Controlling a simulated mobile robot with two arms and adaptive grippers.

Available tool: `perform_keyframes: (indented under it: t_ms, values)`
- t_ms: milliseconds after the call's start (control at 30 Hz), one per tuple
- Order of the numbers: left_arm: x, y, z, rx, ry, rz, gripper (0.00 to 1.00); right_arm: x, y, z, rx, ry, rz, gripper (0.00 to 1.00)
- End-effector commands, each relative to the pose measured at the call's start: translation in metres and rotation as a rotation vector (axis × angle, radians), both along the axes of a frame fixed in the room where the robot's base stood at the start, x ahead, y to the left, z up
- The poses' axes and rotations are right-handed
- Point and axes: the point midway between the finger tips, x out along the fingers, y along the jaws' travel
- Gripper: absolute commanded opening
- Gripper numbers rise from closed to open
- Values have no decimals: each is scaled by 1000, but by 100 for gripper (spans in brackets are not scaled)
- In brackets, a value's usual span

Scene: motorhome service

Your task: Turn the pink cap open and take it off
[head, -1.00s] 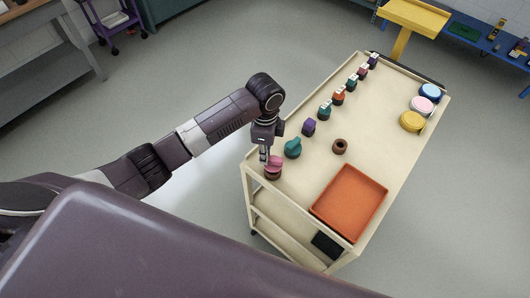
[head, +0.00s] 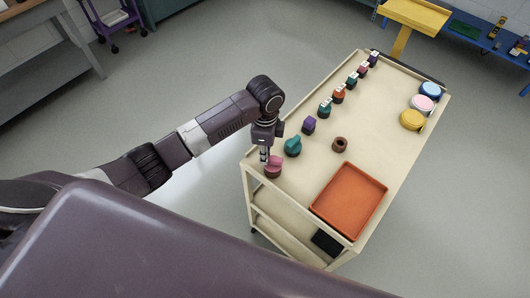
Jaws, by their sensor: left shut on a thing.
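The pink cap (head: 275,161) sits at the near left corner of the cream cart, on top of a dark reddish-brown base (head: 273,172). My left gripper (head: 265,157) points down at the cap and is shut on it. The gripper partly covers the cap's left side. The cap looks seated on its base; I cannot tell whether there is a gap between them. My right gripper is not in view.
The cream cart (head: 405,149) also carries a teal piece (head: 292,146), a purple piece (head: 309,125), a brown ring-like piece (head: 340,144), a row of small tagged pieces and three round tubs at right. An orange tray (head: 348,201) lies at the near end.

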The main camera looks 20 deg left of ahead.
Motion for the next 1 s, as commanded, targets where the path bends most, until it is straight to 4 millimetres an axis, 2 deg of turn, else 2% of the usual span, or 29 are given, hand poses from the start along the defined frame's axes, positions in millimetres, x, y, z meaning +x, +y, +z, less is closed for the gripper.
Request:
perform_keyframes:
  t_ms: [667,700,800,867,1000]
  values:
    - [0,0,-21,1,0,0,0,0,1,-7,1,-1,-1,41]
    - [0,0,-20,0,0,0,18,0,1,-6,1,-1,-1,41]
    - [0,0,-20,0,0,0,29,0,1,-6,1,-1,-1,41]
    - [0,0,-20,0,0,0,34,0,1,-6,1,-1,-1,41]
    - [0,0,-20,0,0,0,34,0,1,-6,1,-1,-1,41]
